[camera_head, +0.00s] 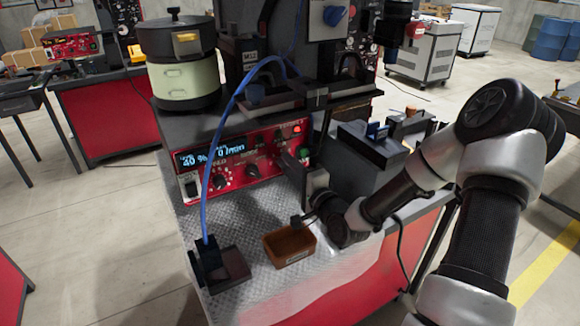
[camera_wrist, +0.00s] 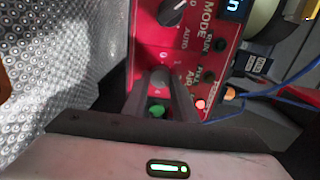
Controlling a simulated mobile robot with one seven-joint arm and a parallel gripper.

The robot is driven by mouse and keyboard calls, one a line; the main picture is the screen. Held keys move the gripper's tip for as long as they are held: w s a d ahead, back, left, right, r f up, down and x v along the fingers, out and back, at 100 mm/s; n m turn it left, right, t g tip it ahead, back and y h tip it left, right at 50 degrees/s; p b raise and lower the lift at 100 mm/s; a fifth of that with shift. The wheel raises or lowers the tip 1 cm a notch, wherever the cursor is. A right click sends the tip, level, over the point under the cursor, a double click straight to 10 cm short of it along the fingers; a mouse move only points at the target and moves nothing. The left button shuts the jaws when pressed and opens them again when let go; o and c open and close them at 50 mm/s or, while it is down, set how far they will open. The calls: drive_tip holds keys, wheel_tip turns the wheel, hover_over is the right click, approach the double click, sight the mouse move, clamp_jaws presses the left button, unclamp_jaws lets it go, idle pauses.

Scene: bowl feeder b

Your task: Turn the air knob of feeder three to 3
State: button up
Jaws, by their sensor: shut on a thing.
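The feeder's red control panel (camera_head: 238,174) faces the front of the bench, with a lit blue display (camera_head: 212,152) and several dark knobs. In the wrist view the air knob (camera_wrist: 159,77), a grey round knob beside the lettering AIR, sits between my fingers. My gripper (camera_wrist: 158,92) is shut on it, one finger on each side. In the head view my gripper (camera_head: 292,163) reaches the panel's right end and hides the knob there. The knob's pointer and scale cannot be read. A green part (camera_wrist: 157,111) shows between the fingers.
A blue hose (camera_head: 213,136) arches from the feeder to a small black stand (camera_head: 208,268) on the metal bench top. A brown bin (camera_head: 289,245) stands below my wrist. A black and pale green bowl unit (camera_head: 186,79) stands above the panel.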

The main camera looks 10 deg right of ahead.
drive_tip(key=o, duration=1)
drive_tip(key=shift+o, duration=0.2)
drive_tip(key=p+v, duration=0.5)
drive_tip(key=v, duration=1.2)
drive_tip(key=shift+s+p, duration=0.2)
drive_tip(key=shift+p, duration=0.15)
